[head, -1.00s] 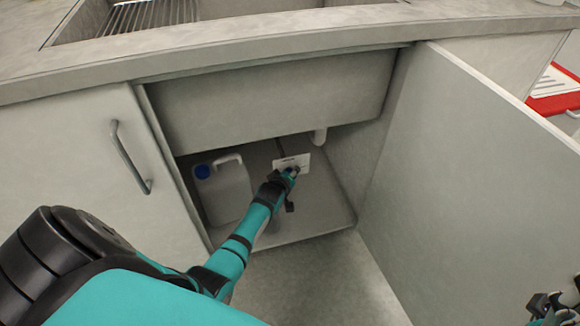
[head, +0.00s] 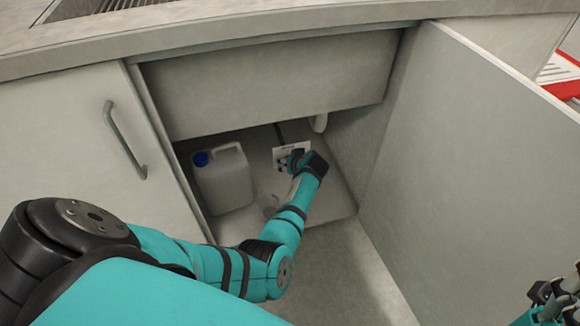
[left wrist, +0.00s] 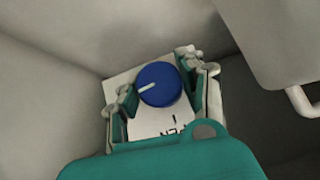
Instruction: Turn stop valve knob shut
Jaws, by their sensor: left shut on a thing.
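The stop valve knob (left wrist: 165,90) is round and blue with a white pointer line, which points left and slightly down in the left wrist view. It sits in front of a white label plate (left wrist: 150,128) with upside-down lettering, partly covered. My left gripper (left wrist: 160,84) has a finger on each side of the knob and is shut on it. In the head view my left gripper (head: 295,160) is at the label plate inside the cabinet, and the knob is hidden there. My right gripper (head: 552,300) is at the lower right edge, partly cut off, away from the knob.
A whitish jug with a blue cap (head: 225,182) stands left of my left arm on the cabinet floor. The open cabinet door (head: 470,150) stands at the right; a closed door (head: 75,150) is at the left.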

